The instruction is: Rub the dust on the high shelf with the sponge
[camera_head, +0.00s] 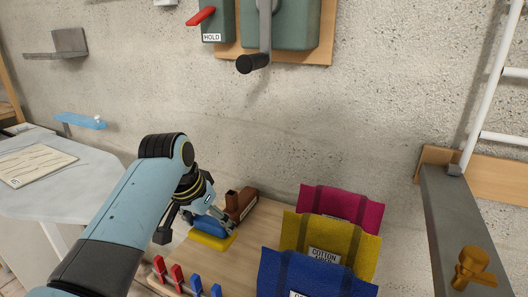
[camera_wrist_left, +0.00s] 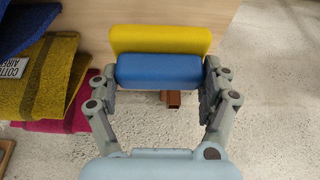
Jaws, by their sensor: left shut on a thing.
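My left gripper (camera_head: 203,207) is shut on the sponge, which has a yellow layer (camera_head: 211,241) and a blue layer (camera_head: 208,225). The left wrist view shows the blue part (camera_wrist_left: 158,71) between both fingers, with the yellow part (camera_wrist_left: 160,39) beyond it. The sponge is at the wooden bench top; I cannot tell whether it touches the wood. A grey shelf (camera_head: 50,55) with an upright plate is on the wall at the upper left, away from the gripper. No dust can be made out on it. My right gripper is not in view.
A brown block-like thing (camera_head: 243,201) is close behind the sponge. Red and blue pegs (camera_head: 177,273) stand in front. A crank (camera_head: 264,45) juts from the wall above. A light blue ledge (camera_head: 78,121) is at left.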

